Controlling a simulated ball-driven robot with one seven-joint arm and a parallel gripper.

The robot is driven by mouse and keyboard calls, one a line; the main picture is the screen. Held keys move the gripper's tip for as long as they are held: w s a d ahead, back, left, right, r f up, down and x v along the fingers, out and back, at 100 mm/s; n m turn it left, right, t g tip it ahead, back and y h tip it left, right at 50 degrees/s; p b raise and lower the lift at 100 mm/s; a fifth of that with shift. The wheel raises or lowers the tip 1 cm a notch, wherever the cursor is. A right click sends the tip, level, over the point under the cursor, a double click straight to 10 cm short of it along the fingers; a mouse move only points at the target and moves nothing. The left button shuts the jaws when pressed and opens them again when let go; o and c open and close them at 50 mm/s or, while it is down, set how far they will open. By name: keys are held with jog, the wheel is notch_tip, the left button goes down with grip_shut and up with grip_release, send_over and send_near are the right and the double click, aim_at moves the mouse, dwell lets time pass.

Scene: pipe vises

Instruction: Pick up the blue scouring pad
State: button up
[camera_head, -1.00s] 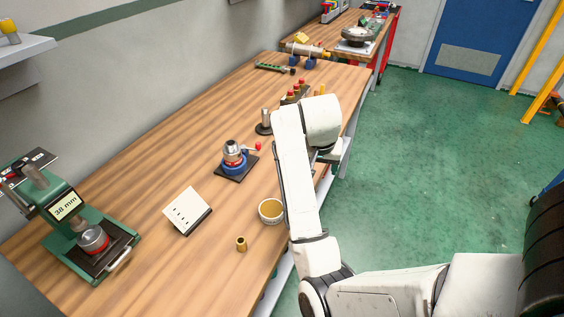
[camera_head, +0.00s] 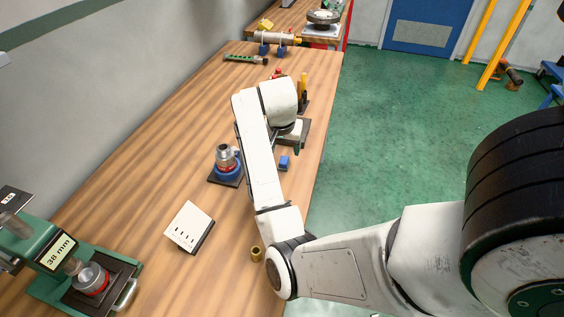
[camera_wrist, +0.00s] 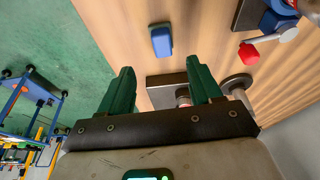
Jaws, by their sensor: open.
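The blue scouring pad (camera_head: 284,163) lies on the wooden bench near its right edge, just right of my forearm in the head view. In the wrist view the pad (camera_wrist: 161,40) lies flat on the wood, ahead of the fingertips and roughly between their lines. My gripper (camera_wrist: 160,82) has two green fingers spread apart with nothing between them. The pad is apart from both fingers. In the head view my arm hides most of the gripper.
A blue-based vise (camera_head: 228,165) with a red-tipped handle (camera_wrist: 250,54) stands left of my arm. A dark plate (camera_wrist: 162,88) lies near the fingers. A white card stand (camera_head: 189,226) and brass fitting (camera_head: 256,254) are nearer. The bench edge drops to the green floor (camera_head: 400,130).

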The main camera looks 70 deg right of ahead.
aim_at(284, 160)
jog(key=shift+w+a+p+x, duration=0.1)
jog(key=shift+a+p+x, duration=0.05)
jog(key=shift+x, duration=0.85)
jog(key=shift+w+a+p+x, duration=0.1)
jog(key=shift+x, duration=0.95)
jog(key=shift+w+a+p+x, duration=0.1)
jog(key=shift+a+p+x, duration=0.05)
jog(key=shift+x, duration=0.85)
jog(key=shift+s+f, duration=0.1)
jog(key=shift+f, duration=0.05)
jog(key=c, duration=1.1)
